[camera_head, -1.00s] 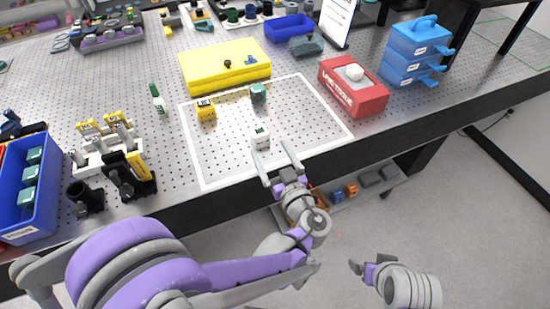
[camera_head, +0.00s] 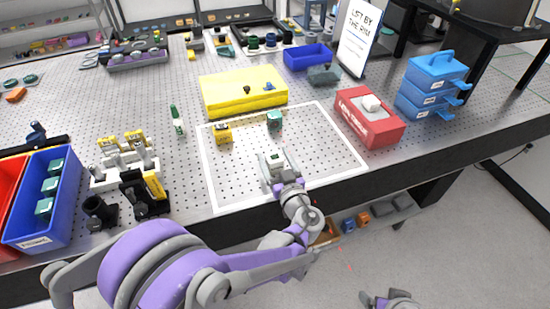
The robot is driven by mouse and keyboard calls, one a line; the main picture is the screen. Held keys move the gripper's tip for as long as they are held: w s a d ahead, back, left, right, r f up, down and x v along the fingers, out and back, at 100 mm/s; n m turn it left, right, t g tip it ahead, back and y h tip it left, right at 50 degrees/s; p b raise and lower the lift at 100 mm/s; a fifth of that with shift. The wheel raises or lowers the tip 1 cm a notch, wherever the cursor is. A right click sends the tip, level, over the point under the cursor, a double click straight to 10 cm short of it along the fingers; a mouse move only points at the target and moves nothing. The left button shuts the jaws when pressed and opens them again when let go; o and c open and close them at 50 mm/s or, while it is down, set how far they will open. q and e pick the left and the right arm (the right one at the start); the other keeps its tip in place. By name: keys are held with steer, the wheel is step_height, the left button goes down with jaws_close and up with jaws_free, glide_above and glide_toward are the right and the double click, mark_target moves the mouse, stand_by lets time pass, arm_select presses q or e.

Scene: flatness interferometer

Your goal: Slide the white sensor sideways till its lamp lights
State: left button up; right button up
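The white sensor (camera_head: 276,160) is a small white block with a dark green mark on top. It stands inside the white outline on the perforated table. My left gripper (camera_head: 277,164) reaches in from the front edge, with one finger on each side of the sensor. The fingers look apart; contact with the sensor's sides is too small to make out. I can see no clearly lit lamp on it. My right gripper (camera_head: 378,300) shows only in part at the bottom edge, off the table and far from the sensor.
Behind the sensor stand a yellow block (camera_head: 223,133) and a teal block (camera_head: 274,121). A yellow case (camera_head: 243,92) lies beyond the outline. A red box (camera_head: 370,120) is at right, a green-white bottle (camera_head: 178,122) at left. The outline's right part is clear.

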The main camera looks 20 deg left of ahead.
arm_select(q)
jaws_close()
steer(key=shift+w+d, duration=0.1)
